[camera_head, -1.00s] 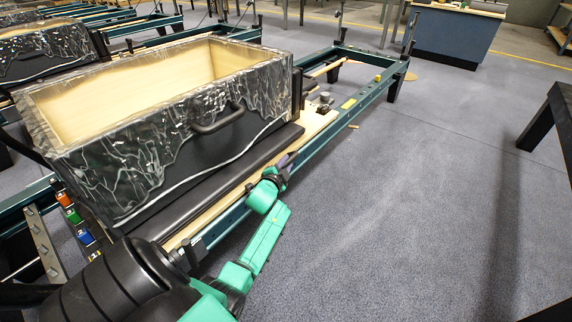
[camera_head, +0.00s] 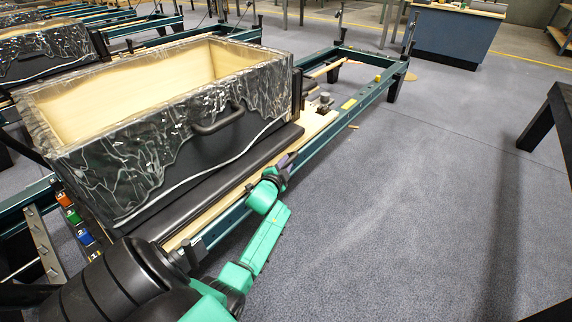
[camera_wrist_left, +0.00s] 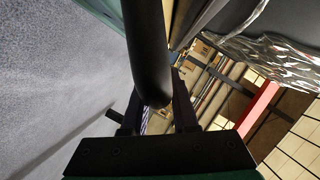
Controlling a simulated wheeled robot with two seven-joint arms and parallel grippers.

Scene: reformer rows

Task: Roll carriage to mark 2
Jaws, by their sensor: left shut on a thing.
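The carriage (camera_head: 228,178) is a black padded platform on a teal reformer frame (camera_head: 372,92). It carries a large open box (camera_head: 118,172) with black-and-silver sides and a dark handle (camera_head: 216,122). Numbered tags stand at the frame's left end: blue mark 2 (camera_head: 84,237), with a pale tag 1 (camera_head: 95,256) nearer and green (camera_head: 73,215) and orange (camera_head: 64,199) tags farther. My left gripper (camera_head: 288,162) is at the carriage's near edge. In the left wrist view it (camera_wrist_left: 158,108) is shut on a black rounded bar (camera_wrist_left: 148,50). My right gripper is out of view.
A wooden strip and small fittings (camera_head: 325,100) lie beyond the carriage's right end. More reformers (camera_head: 45,45) stand behind at the left. A blue cabinet (camera_head: 450,38) stands at the back and a black-legged bench (camera_head: 540,122) at the right. The grey floor between is mostly clear.

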